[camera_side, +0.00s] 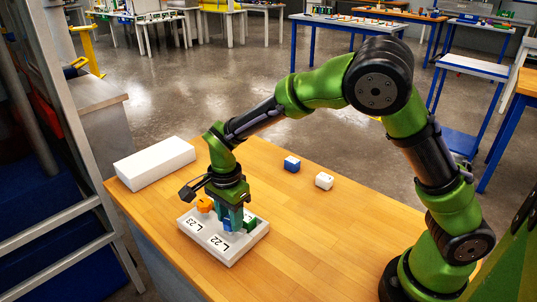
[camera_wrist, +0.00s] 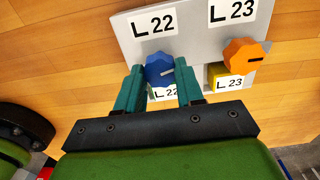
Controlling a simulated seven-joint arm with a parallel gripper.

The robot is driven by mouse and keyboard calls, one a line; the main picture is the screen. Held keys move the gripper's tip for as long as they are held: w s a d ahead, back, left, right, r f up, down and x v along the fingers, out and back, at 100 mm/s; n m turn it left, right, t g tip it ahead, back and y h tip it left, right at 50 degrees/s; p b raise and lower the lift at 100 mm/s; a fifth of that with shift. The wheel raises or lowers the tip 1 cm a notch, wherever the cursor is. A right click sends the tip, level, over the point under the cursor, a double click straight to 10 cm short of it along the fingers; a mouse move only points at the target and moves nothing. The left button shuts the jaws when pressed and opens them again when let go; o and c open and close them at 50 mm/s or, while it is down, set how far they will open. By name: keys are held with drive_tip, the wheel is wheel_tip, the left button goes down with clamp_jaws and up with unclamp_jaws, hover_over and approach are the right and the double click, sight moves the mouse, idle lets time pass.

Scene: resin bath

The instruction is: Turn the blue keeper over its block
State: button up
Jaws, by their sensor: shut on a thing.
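The blue keeper (camera_wrist: 158,68) is a faceted knob on a pale grey board (camera_wrist: 192,40), below the board's L 22 label. A mark on it points right in the wrist view. Its block, with an L 22 label (camera_wrist: 165,93), sits just below it in that view, partly hidden by my fingers. My gripper (camera_wrist: 160,75) is shut on the blue keeper, with one teal finger on each side. In the side view my gripper (camera_side: 230,218) reaches down to the board, and blue shows low between the fingers.
An orange keeper (camera_wrist: 243,55) stands close right of my right finger, beside a yellow block (camera_wrist: 217,71) labelled L 23. A white box (camera_side: 155,163), a blue block (camera_side: 292,164) and a white block (camera_side: 324,181) lie on the wooden table. The table's right part is clear.

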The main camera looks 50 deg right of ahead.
drive_tip(key=n, duration=0.7)
drive_tip(key=shift+n, duration=0.4)
drive_tip(key=n, duration=0.3)
drive_tip(key=shift+n, duration=2.1)
drive_tip(key=shift+r, duration=0.1)
drive_tip(key=o, duration=1.1)
drive_tip(key=shift+c, duration=0.2)
wheel_tip(320, 180, up, 17)
